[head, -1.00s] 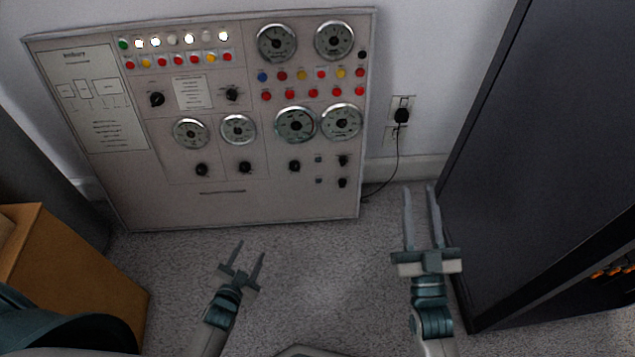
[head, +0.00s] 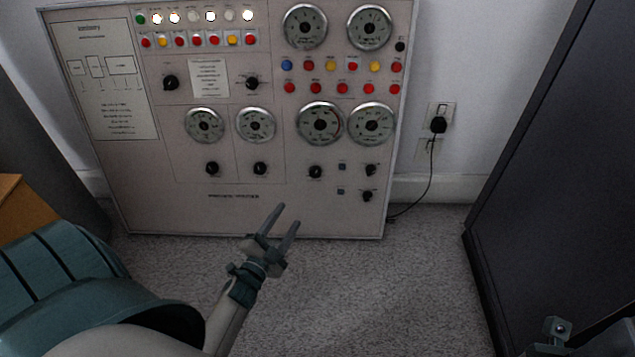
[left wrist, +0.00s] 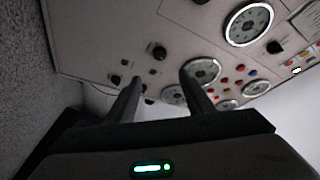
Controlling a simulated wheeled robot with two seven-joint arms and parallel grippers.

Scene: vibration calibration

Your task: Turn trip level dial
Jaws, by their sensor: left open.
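The grey control panel (head: 160,205) leans against the wall, with several black knobs on its face. Lower knobs include a left one (head: 212,168), a second one (head: 260,168) and a middle one (head: 315,171); two small knobs sit at lower right. Labels are too small to read, so I cannot tell which is the trip level dial. My left gripper (head: 289,215) is open and empty, in front of the panel's lower edge, below the middle knob in the picture. In the left wrist view its fingers (left wrist: 161,75) point toward the panel, touching no knob that I can see.
Round gauges (head: 320,123), coloured buttons and lit lamps fill the upper panel. A black plug (head: 438,124) with a cable is in the wall socket at right. A dark cabinet (head: 540,160) stands at right, an orange-brown box (head: 22,208) at left. Carpet between is clear.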

